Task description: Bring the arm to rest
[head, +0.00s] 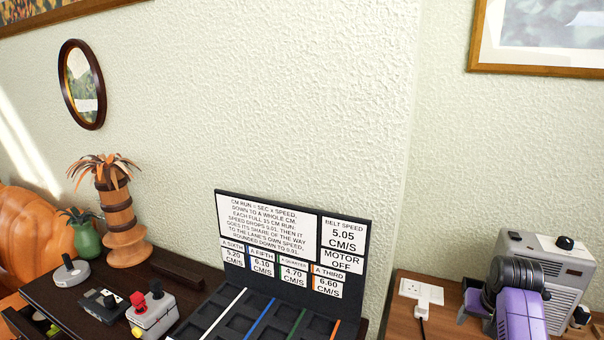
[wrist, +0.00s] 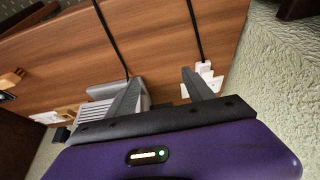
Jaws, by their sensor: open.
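My purple arm (head: 518,312) shows at the lower right of the head view, in front of a grey box-shaped device. In the wrist view my gripper (wrist: 158,85) has its two dark fingers spread apart with nothing between them. Beyond the fingers is a brown wooden surface (wrist: 165,45). A grey slatted device (wrist: 97,115) lies behind the left finger and a white socket with plugs (wrist: 203,80) behind the right one. I cannot tell whether either finger touches anything.
A dark table holds a black board with lanes and signs (head: 290,240), a joystick box (head: 152,312), a wooden palm ornament (head: 122,220) and a green vase (head: 84,238). The grey device (head: 545,262) and a white socket (head: 421,291) are at the right. An orange chair (head: 30,232) is left.

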